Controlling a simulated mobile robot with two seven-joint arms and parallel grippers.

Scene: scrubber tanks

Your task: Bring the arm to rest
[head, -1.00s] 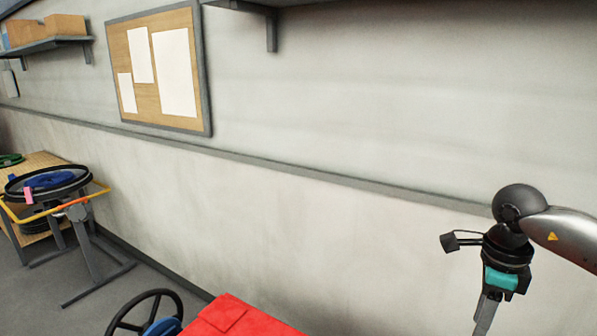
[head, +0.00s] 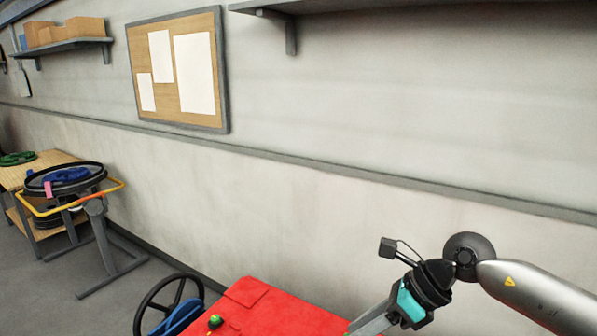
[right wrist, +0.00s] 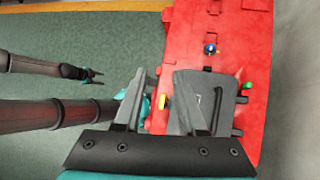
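My right arm comes in from the right in the head view. Its gripper (head: 372,322) points down and left over the red machine, and its tips are cut off by the bottom edge. In the right wrist view the two grey fingers of my right gripper (right wrist: 160,82) stand apart with nothing between them. The red machine (head: 275,312) is below; its red body also shows in the right wrist view (right wrist: 188,35). I do not see my left gripper in the head view.
A black steering wheel (head: 170,305) is left of the red body. A stand with a round rim (head: 66,180) and a wooden table (head: 38,165) are at the left. A pinboard (head: 178,70) and a shelf (head: 65,46) hang on the wall.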

